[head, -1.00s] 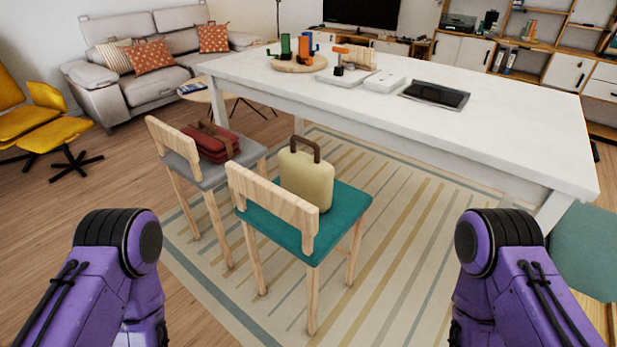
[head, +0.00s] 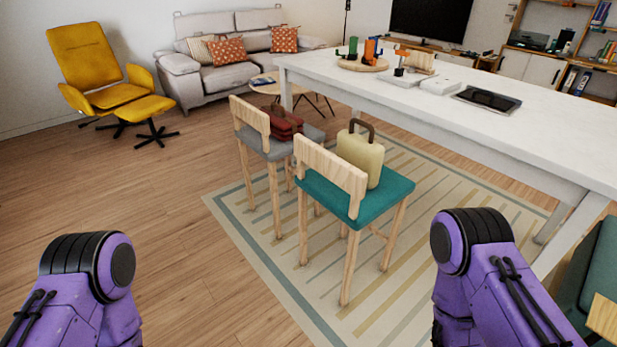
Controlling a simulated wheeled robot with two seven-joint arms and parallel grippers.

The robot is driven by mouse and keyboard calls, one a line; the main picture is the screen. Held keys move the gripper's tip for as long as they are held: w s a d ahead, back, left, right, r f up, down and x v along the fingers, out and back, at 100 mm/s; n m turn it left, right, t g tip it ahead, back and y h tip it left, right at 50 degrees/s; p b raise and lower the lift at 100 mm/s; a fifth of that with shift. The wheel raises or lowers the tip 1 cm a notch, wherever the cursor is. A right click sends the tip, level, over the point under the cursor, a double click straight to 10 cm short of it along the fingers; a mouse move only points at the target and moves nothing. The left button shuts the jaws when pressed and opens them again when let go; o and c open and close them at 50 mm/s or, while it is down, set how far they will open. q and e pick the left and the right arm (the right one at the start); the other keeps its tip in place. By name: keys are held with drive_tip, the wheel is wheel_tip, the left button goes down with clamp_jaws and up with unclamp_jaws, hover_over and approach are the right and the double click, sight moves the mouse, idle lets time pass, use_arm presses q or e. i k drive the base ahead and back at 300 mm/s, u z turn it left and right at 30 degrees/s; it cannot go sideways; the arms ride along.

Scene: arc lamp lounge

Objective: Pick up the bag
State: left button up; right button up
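A cream bag (head: 361,158) with a dark brown handle stands upright on the teal seat of a wooden chair (head: 384,190). The chair's backrest hides part of its lower left side. A dark red bag (head: 281,122) with brown straps lies on the grey seat of a second chair (head: 264,148), partly behind that chair's backrest. Both of my arms show at the bottom corners of the head view, well apart from the chairs and bags. My grippers are outside the view.
A long white table (head: 470,125) stands behind the chairs with blocks and trays on it. A striped rug (head: 300,265) lies under the chairs. Wooden floor (head: 160,210) is open at left. A yellow armchair (head: 95,75) and grey sofa (head: 225,75) stand farther back. A green seat (head: 597,270) is at right.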

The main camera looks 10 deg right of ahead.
sight(361, 152)
drive_tip(key=z, duration=0.45)
drive_tip(key=k, duration=0.25)
drive_tip(key=u, duration=1.25)
drive_tip(key=i, duration=1.05)
drive_tip(key=z, duration=0.75)
drive_tip(key=i, duration=0.75)
drive_tip(key=z, duration=0.85)
